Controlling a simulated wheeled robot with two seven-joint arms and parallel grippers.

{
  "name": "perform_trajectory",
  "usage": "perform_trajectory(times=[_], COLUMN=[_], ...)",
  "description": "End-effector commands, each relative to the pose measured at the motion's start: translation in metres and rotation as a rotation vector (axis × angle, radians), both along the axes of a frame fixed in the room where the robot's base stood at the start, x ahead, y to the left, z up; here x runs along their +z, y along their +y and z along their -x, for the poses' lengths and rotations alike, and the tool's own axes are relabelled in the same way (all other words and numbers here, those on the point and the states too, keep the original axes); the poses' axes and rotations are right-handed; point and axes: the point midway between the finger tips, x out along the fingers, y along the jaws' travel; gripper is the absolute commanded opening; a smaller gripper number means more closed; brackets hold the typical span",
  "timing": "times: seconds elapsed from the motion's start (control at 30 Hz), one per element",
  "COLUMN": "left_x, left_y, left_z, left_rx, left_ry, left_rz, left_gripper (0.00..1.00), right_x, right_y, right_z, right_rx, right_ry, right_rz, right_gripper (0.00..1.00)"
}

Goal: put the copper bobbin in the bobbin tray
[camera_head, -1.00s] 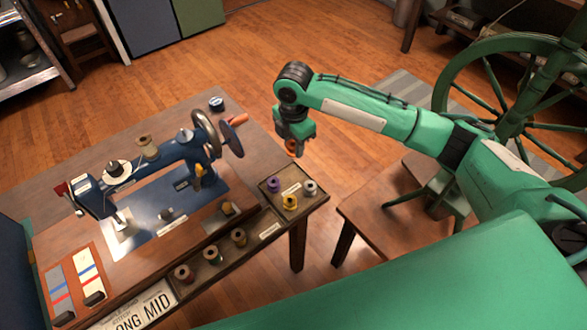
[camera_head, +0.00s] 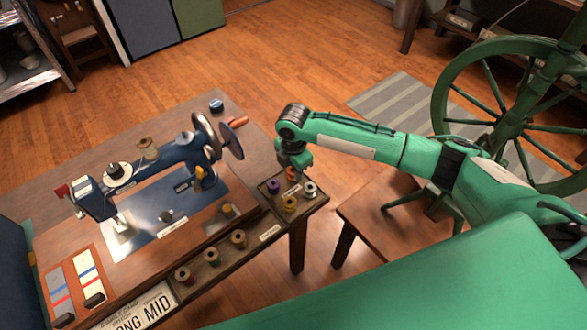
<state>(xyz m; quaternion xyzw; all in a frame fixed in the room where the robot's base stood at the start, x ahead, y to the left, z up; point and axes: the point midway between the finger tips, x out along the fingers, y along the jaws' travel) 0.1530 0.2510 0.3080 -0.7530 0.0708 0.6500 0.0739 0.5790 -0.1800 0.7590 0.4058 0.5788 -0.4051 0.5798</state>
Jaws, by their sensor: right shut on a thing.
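The copper bobbin (camera_head: 291,174) is an orange-brown spool at the tip of my right gripper (camera_head: 293,165). The gripper points down and is shut on it, over the back part of the bobbin tray (camera_head: 262,188). The tray is a dark shallow section at the right end of the sewing table, with a white label. A purple bobbin (camera_head: 273,186), a yellow bobbin (camera_head: 289,203) and a silver bobbin (camera_head: 310,190) stand in it. The copper bobbin is beside them, at the back right; I cannot tell whether it touches the tray floor. My left gripper is out of view.
A blue sewing machine (camera_head: 150,180) with a handwheel stands left of the tray. Brown spools (camera_head: 212,256) stand in the table's front strip. A wooden stool (camera_head: 372,205) and a green spinning wheel (camera_head: 520,110) are to the right.

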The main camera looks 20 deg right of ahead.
Motion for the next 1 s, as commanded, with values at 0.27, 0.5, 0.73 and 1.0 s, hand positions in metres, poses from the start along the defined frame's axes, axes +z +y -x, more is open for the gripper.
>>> perform_trajectory(times=[0.27, 0.5, 0.73, 1.0], left_x=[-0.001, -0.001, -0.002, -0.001], left_y=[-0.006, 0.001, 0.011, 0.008], left_z=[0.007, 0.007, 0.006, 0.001], left_rx=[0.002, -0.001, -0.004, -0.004], left_ry=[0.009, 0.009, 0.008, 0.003], left_rz=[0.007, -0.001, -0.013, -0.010], left_gripper=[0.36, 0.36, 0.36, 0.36], right_x=[-0.002, 0.004, 0.046, 0.099], right_y=[0.000, 0.000, 0.000, 0.000], right_z=[0.000, 0.000, -0.001, -0.001], right_rx=[0.000, 0.000, 0.000, 0.000], right_ry=[0.000, 0.000, -0.004, -0.002], right_rz=[0.000, 0.000, -0.001, -0.001], right_gripper=[0.41, 0.41, 0.41, 0.41])
